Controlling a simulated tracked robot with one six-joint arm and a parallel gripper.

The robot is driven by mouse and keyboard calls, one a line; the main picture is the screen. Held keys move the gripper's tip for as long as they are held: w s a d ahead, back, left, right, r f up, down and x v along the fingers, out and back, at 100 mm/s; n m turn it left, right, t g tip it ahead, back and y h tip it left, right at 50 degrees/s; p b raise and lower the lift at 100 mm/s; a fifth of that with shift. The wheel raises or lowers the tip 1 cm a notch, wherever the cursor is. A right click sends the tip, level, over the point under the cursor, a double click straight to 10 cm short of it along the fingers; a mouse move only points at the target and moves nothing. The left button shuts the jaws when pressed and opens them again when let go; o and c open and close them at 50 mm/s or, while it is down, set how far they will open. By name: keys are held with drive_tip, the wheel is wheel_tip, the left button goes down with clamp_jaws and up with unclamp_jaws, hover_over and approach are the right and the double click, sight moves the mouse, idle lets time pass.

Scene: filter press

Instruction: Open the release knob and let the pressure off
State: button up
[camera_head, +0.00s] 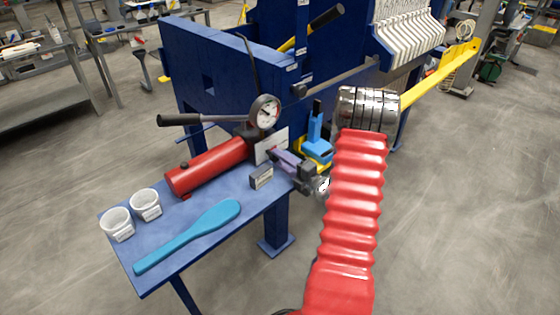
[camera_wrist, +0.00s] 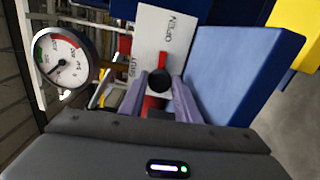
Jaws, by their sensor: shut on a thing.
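The release knob (camera_wrist: 159,80) is small, round and black, in front of a white plate (camera_wrist: 160,38) lettered OPEN and SHUT. In the wrist view my gripper (camera_wrist: 158,98) has its two purple-grey fingers on either side of the knob, shut on it. A red part shows behind the knob. The pressure gauge (camera_wrist: 62,61) has a white dial with red and green arcs; I cannot read its value surely. In the head view my gripper (camera_head: 284,158) reaches in front of the plate (camera_head: 271,147), hiding the knob. The gauge (camera_head: 265,112) stands above the red pump cylinder (camera_head: 210,167).
A blue bench (camera_head: 190,245) carries two white cups (camera_head: 146,205), a teal paddle (camera_head: 190,235) and a small grey block (camera_head: 261,178). The pump's black-gripped lever (camera_head: 180,119) sticks out left. The blue press frame (camera_head: 215,80) stands behind. Open floor lies at right.

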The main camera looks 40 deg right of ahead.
drive_tip(key=shift+s+d+f+m, duration=0.1)
drive_tip(key=shift+d+f+m, duration=0.1)
drive_tip(key=shift+m, duration=0.4)
drive_tip(key=o, duration=0.7)
drive_tip(key=shift+o, duration=0.2)
drive_tip(key=shift+r, duration=0.1)
drive_tip(key=shift+a, duration=0.1)
drive_tip(key=s, duration=1.3)
drive_tip(key=shift+s+d, duration=0.2)
drive_tip(key=shift+s, duration=0.15)
drive_tip(key=shift+n, duration=0.3)
